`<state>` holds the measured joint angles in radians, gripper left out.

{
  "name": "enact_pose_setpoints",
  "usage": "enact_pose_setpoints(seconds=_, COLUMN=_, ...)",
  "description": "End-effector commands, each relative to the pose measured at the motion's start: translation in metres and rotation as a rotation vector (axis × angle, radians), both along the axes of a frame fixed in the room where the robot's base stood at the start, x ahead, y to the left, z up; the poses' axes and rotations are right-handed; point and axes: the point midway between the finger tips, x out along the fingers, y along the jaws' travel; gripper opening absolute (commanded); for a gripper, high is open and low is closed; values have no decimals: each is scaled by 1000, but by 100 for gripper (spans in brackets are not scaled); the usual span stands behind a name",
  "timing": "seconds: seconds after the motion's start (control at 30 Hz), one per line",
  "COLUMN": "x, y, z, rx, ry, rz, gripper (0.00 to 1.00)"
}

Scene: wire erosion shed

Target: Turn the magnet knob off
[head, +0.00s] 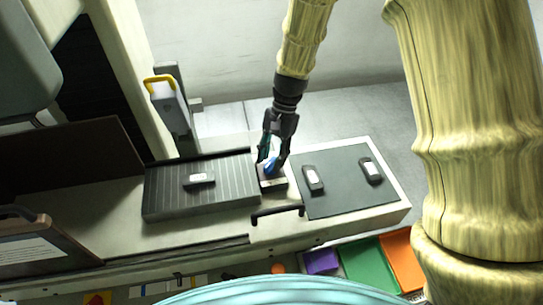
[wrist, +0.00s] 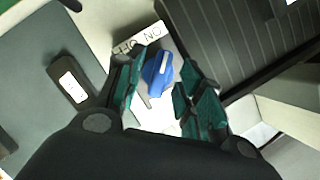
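The blue magnet knob (wrist: 158,72) has a white bar along its top and sits on a white plate (wrist: 152,36) with black lettering. In the head view the knob (head: 271,166) shows beside the ribbed dark magnet bed (head: 225,199), partly hidden by my gripper. My gripper (head: 271,160) points down at it. In the wrist view my gripper (wrist: 160,88) is open, with its green-padded fingers on either side of the knob. A gap shows on the right; I cannot tell whether the left finger touches.
A dark block with a white label (head: 199,180) lies on the magnet bed. Two similar blocks (head: 313,178) (head: 371,170) lie on the grey mat (head: 340,203). A black handle (head: 277,214) stands at the front. Purple, green and orange bins (head: 368,268) lie below.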

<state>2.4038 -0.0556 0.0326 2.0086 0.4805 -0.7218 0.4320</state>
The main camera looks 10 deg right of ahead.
Motion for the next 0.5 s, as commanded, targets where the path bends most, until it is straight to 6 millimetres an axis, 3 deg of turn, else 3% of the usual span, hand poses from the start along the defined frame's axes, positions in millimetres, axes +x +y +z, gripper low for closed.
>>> enact_pose_setpoints(seconds=0.43, x=-2, y=2, z=-8, rx=-1, ry=-1, rz=0, gripper=38)
enact_pose_setpoints(seconds=0.5, x=-2, y=2, z=-8, rx=-1, ry=-1, rz=0, gripper=27)
